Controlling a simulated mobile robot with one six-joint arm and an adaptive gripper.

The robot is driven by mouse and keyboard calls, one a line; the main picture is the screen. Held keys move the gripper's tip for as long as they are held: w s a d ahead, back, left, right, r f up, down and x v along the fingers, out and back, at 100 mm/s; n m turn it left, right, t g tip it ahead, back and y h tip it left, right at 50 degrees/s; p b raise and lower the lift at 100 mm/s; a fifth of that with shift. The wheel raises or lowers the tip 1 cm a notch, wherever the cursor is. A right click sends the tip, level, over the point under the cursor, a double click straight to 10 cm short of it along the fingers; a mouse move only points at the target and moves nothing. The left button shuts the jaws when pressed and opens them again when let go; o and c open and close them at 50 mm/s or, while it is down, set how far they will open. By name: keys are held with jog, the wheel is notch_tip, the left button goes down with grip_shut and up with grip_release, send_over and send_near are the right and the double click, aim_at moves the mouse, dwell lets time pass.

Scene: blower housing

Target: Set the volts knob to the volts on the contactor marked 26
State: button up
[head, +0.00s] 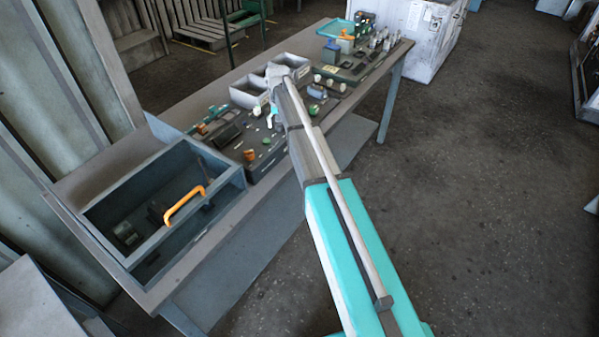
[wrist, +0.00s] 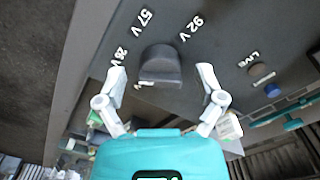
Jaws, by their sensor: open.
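In the wrist view a dark knob (wrist: 160,66) stands on a dark panel with the white markings "57 V" and "92 V" beside it. A third marking to its left looks like "26 V", and another below is mostly hidden by the knob. My gripper (wrist: 160,78) is open, with one finger on each side of the knob. The fingers appear apart from it; I cannot tell the height gap. In the head view my gripper (head: 271,116) is small over the bench's middle. No contactor marked 26 can be made out.
A "LIVE" label with a brown round part (wrist: 262,70) and a blue one (wrist: 273,90) lies right of the knob. In the head view a bench (head: 215,232) carries an open grey bin (head: 95,205) with an orange handle (head: 184,204), small grey bins (head: 248,91) and several loose parts.

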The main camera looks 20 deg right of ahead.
jog(key=n, duration=0.9)
jog(key=shift+n, duration=0.3)
jog(key=shift+r+p, duration=0.3)
jog(key=shift+p, duration=0.05)
notch_tip(320, 180, up, 14)
jog(key=p, duration=1.4)
jog(key=s+f+m+b, duration=0.3)
jog(key=s+f+b, duration=0.1)
jog(key=s, duration=1.1)
jog(key=s+a+f+m+b, duration=0.1)
jog(key=s+f+m+b, duration=0.3)
jog(key=s, duration=1.2)
jog(key=shift+a+f+b, duration=0.15)
jog(key=shift+f+b, duration=0.3)
jog(key=shift+b, duration=0.05)
jog(key=shift+s+f+m, duration=0.25)
jog(key=shift+s+m, duration=0.05)
jog(key=shift+s, duration=0.85)
